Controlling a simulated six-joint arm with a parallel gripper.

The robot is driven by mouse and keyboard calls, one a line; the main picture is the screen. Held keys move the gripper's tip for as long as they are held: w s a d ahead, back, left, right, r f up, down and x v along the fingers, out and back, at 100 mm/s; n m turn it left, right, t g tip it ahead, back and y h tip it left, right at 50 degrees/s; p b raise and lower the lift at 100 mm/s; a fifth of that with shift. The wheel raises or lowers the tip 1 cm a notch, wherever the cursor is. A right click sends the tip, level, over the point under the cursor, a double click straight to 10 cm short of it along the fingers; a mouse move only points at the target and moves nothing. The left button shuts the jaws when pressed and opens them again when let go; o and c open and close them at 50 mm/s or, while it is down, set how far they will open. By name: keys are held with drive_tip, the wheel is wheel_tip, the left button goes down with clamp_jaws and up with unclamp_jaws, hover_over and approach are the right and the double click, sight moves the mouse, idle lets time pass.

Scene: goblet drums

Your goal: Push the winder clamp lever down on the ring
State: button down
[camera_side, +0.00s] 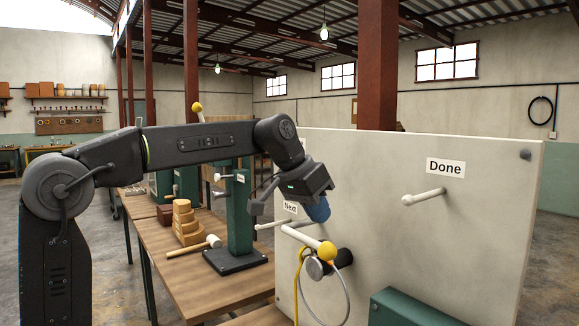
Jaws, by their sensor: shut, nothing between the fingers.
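The winder on the pale upright panel has a black hub (345,257) and a round metal clamp part (315,268). A pale rod with a yellow ball knob (327,251), which looks like the clamp lever, slants down to the right in front of it. A thin metal ring (347,305) hangs at the winder, with a yellow cord (298,285) beside it. My gripper (317,208) is shut, just above the knob and apparently apart from it. A blue part shows at its lower end. Its fingertips are hard to make out, and the panel side of the clamp is hidden.
A peg (270,224) under a "Next" label and a peg (425,196) under a "Done" label stick out of the panel (460,245). A green box (410,308) sits below right. The wooden bench (200,285) at left carries a green stand (239,215), stacked blocks and a mallet.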

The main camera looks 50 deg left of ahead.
sight(327, 251)
drive_tip(key=f+y, duration=0.1)
drive_tip(key=d+f, duration=0.1)
drive_tip(key=f+y, duration=0.1)
drive_tip(key=f, duration=0.1)
drive_tip(key=shift+d+m+y, duration=0.3)
drive_tip(key=shift+d+m, duration=0.1)
drive_tip(key=shift+s+d+f, duration=0.1)
drive_tip(key=shift+d+f, duration=0.05)
drive_tip(key=shift+f, duration=0.95)
drive_tip(key=d+v, duration=0.1)
drive_tip(key=v, duration=1.3)
drive_tip(key=shift+r, duration=0.45)
